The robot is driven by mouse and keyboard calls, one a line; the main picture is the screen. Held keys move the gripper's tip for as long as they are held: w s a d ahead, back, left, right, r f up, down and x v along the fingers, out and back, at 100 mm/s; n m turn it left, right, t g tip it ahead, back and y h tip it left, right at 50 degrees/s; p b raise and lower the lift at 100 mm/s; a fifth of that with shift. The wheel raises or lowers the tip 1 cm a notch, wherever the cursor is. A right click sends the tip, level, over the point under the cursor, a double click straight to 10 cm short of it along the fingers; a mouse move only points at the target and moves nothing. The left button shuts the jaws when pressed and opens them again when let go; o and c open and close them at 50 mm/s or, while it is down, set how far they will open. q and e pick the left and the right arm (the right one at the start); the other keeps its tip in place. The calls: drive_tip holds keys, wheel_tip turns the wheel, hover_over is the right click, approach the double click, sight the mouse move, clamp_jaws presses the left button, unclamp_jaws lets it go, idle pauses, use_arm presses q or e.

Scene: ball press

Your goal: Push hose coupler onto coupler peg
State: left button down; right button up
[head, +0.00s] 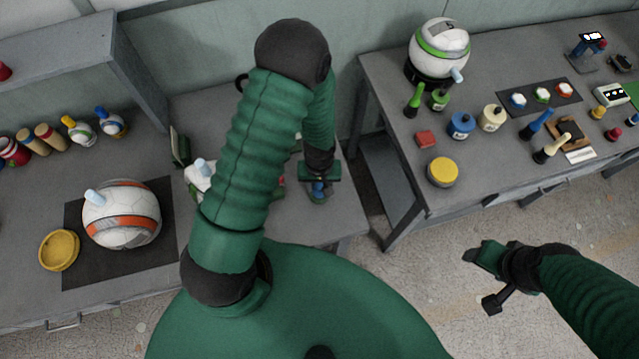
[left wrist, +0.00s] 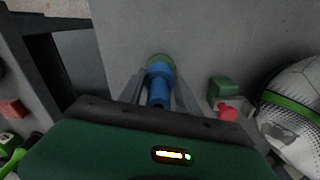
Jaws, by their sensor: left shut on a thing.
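My left gripper (head: 319,188) is over the bench section behind my arm, near its right end. In the left wrist view its two fingers (left wrist: 158,88) are closed on the sides of a blue cylindrical piece (left wrist: 159,76), which I take for the hose coupler. An olive-green ring or base (left wrist: 160,60) shows at the far end of the blue piece. I cannot tell whether it is the coupler peg, or how far the two overlap. My right gripper (head: 484,256) hangs above the floor at the right, apart from the benches; its jaw gap is not clear.
In the left wrist view a green block (left wrist: 223,88), a red piece (left wrist: 228,112) and a green-striped ball (left wrist: 296,95) stand right of the fingers. An orange-striped ball (head: 121,214) and yellow dish (head: 59,250) are on the left bench. The right bench (head: 395,150) holds several small items.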

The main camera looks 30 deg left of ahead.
use_arm(q)
drive_tip(key=shift+f+b, duration=0.65)
drive_tip(key=shift+f, duration=0.25)
drive_tip(key=c, duration=0.8)
unclamp_jaws()
drive_tip(key=shift+o, duration=0.2)
wheel_tip(320, 180, up, 17)
drive_tip(key=shift+d, duration=0.15)
drive_tip(key=shift+s+f, duration=0.1)
drive_tip(key=shift+s, duration=0.05)
